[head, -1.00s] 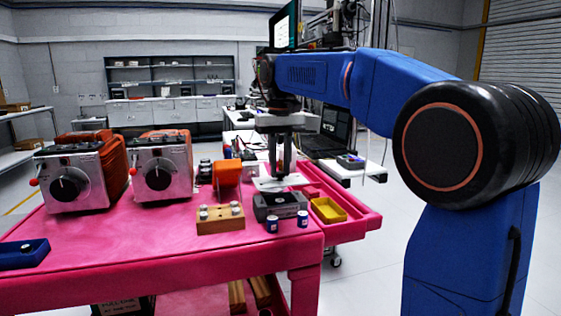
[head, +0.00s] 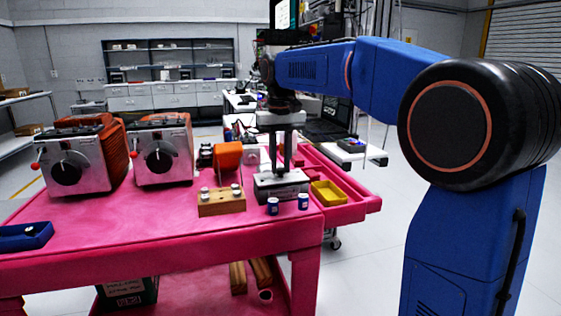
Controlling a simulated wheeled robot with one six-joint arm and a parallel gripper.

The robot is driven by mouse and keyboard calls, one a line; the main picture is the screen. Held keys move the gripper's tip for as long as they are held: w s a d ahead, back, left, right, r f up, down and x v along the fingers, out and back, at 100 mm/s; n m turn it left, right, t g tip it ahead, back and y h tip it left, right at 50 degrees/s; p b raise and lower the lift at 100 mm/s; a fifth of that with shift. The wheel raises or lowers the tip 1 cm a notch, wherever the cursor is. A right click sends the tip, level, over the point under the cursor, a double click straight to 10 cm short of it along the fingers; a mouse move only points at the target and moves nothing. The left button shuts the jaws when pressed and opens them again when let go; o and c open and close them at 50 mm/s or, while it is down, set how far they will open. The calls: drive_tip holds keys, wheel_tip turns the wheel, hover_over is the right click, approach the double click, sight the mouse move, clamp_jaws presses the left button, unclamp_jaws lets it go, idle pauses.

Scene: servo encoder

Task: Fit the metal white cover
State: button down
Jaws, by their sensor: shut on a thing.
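The white cover (head: 279,179) is a thin flat plate at the top of a dark grey box (head: 283,191) on the right side of the pink cart top. My gripper (head: 279,168) points straight down with its dark fingers shut on the cover. The cover looks level and lies over the box opening. I cannot tell from this view whether it touches the rim all round. The fingertips hide part of the cover's middle.
Two blue-and-white small cylinders (head: 288,204) stand in front of the box. A wooden block with pegs (head: 221,200) is to its left, a yellow tray (head: 328,193) to its right. An orange device (head: 228,156) stands behind left.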

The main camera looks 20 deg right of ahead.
drive_tip(key=shift+f, duration=0.45)
idle(0.6)
drive_tip(key=c, duration=1.5)
unclamp_jaws()
drive_tip(key=shift+o, duration=0.2)
drive_tip(key=shift+r, duration=0.2)
drive_tip(key=shift+c, duration=0.5)
drive_tip(key=shift+r, duration=3.5)
drive_tip(key=shift+s+d, duration=0.15)
drive_tip(key=shift+s, duration=0.25)
drive_tip(key=s+d+f+t, duration=0.2)
drive_tip(key=s+d+f, duration=0.1)
drive_tip(key=s+f, duration=0.9)
drive_tip(key=s+d+f+t, duration=0.2)
drive_tip(key=s+f, duration=1.1)
drive_tip(key=s, duration=0.7)
drive_tip(key=shift+s+d+f+t, duration=0.2)
drive_tip(key=shift+s+d+t, duration=0.15)
drive_tip(key=shift+d, duration=0.5)
